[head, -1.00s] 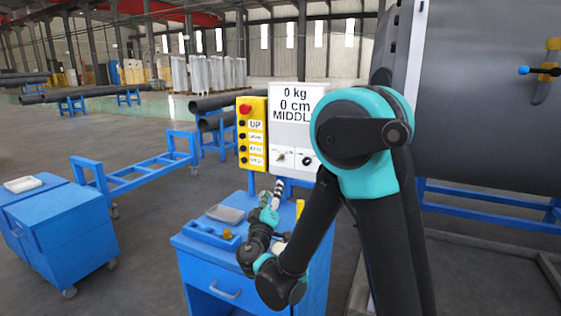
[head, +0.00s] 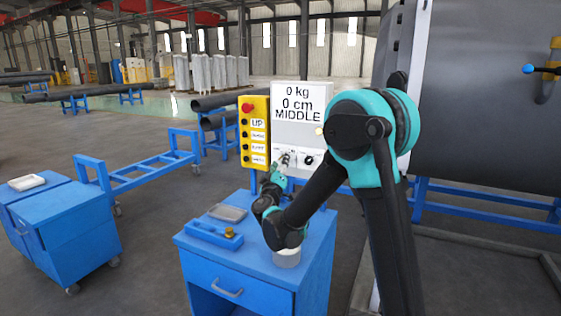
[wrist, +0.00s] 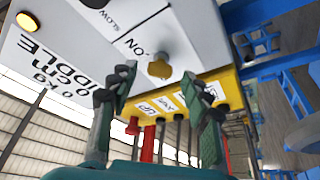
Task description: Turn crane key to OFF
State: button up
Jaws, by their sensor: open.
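The crane key shows in the wrist view as a small brass-coloured knob (wrist: 159,68) on the lower part of the white control panel (wrist: 75,60). The "ON" label is right beside it; I cannot read an OFF mark. My gripper (wrist: 157,82) is open, with one green-padded fingertip on each side of the key in the picture. I cannot tell whether either touches it. In the head view my gripper (head: 284,163) is in front of the panel's lower left and covers the key. The panel reads "0 kg, 0 cm, MIDDLE" in the head view.
A black knob (head: 308,160) sits right of the key. A yellow button box (head: 255,132) with a red button stands close on the panel's left. Below is a blue cabinet (head: 240,263) with a tray and tools. A large dark shell (head: 490,110) stands at right.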

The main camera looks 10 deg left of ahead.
jog(key=shift+x, duration=0.9)
grip_shut()
